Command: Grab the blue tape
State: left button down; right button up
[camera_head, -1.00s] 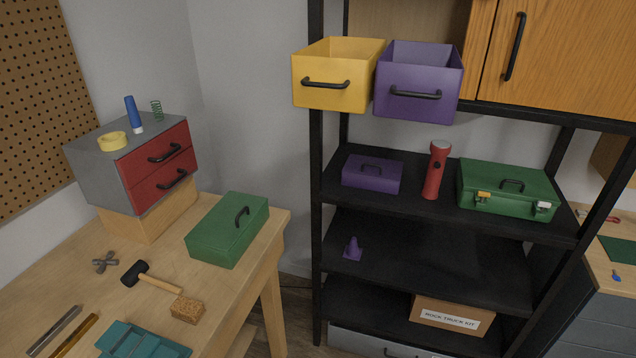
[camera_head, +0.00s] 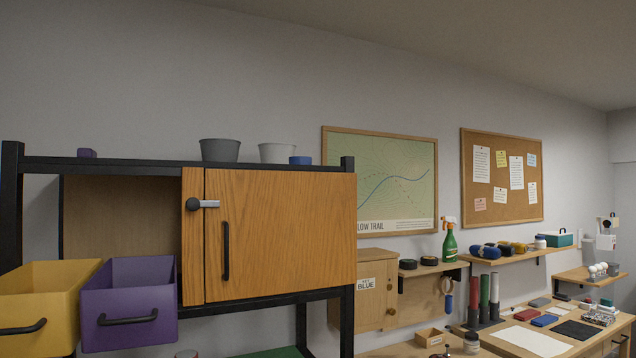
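Two blue things in view could be the blue tape. A small blue round piece (camera_head: 300,160) sits on top of the black shelf rack, right of a white bowl. A blue ring (camera_head: 448,303) hangs below a small wall shelf, under a tan ring (camera_head: 447,285). Both are too small to tell for sure which is a tape roll. Neither of my grippers is in view.
The rack (camera_head: 120,163) has a wooden cabinet door (camera_head: 280,240), with open yellow (camera_head: 45,290) and purple (camera_head: 130,300) bins beside it. Two black rolls (camera_head: 408,264) lie on the wall shelf.

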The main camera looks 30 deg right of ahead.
aim_at(299, 160)
jog(key=z, duration=0.9)
